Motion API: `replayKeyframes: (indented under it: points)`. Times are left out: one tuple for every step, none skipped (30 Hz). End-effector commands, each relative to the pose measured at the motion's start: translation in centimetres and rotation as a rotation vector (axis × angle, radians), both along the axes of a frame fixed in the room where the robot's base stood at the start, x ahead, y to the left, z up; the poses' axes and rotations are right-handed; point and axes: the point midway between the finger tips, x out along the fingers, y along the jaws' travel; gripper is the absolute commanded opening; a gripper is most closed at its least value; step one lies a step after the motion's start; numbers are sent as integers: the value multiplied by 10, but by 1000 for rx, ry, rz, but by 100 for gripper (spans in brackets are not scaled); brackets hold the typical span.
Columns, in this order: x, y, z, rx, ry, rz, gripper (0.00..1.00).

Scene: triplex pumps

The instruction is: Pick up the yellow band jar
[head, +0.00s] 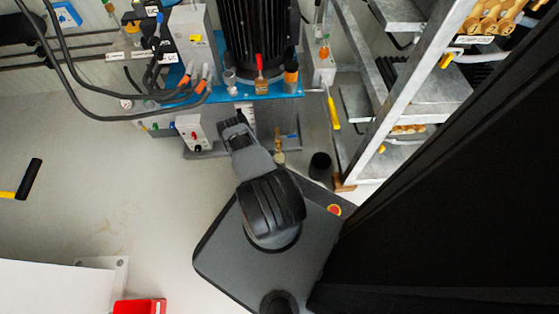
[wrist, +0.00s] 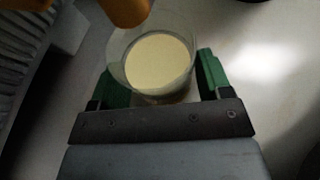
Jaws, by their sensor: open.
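In the wrist view a clear round jar (wrist: 160,62) with a pale yellow face or filling stands between the two green fingers of my gripper (wrist: 163,78). The fingers are apart, one on each side of it; whether either touches the glass I cannot tell. No band on it can be made out. In the head view my gripper (head: 232,120) is in front of the blue pump base, seen from above. A small clear jar (head: 231,82) stands on that base's edge; I cannot tell whether it is the same jar.
An orange object (wrist: 125,10) is close beyond the jar in the wrist view. A metal shelf rack (head: 400,100) stands right. Floor at left is mostly clear.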

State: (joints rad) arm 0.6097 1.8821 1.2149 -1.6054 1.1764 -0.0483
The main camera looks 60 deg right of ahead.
Motion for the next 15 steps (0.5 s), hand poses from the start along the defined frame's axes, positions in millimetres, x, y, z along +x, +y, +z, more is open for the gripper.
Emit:
replayKeyframes:
  points:
    - [-2, -2, -2, 0, 0, -1, 72]
    - [-2, -3, -2, 0, 0, -1, 72]
    - [-2, -4, -2, 0, 0, -1, 72]
    - [-3, -4, -2, 0, 0, 0, 72]
    - [-3, -4, -2, 0, 0, 0, 72]
    - [-2, -4, -2, 0, 0, 0, 72]
    - [-2, -4, -2, 0, 0, 0, 72]
    - [-2, -4, -2, 0, 0, 0, 72]
    - [-2, -4, -2, 0, 0, 0, 72]
    - [-2, -4, -2, 0, 0, 0, 70]
    - [-2, -4, -2, 0, 0, 0, 67]
    - [-2, -4, -2, 0, 0, 0, 63]
    - [-2, -4, -2, 0, 0, 0, 60]
    - [-2, -4, -2, 0, 0, 0, 57]
    - [-2, -4, -2, 0, 0, 0, 54]
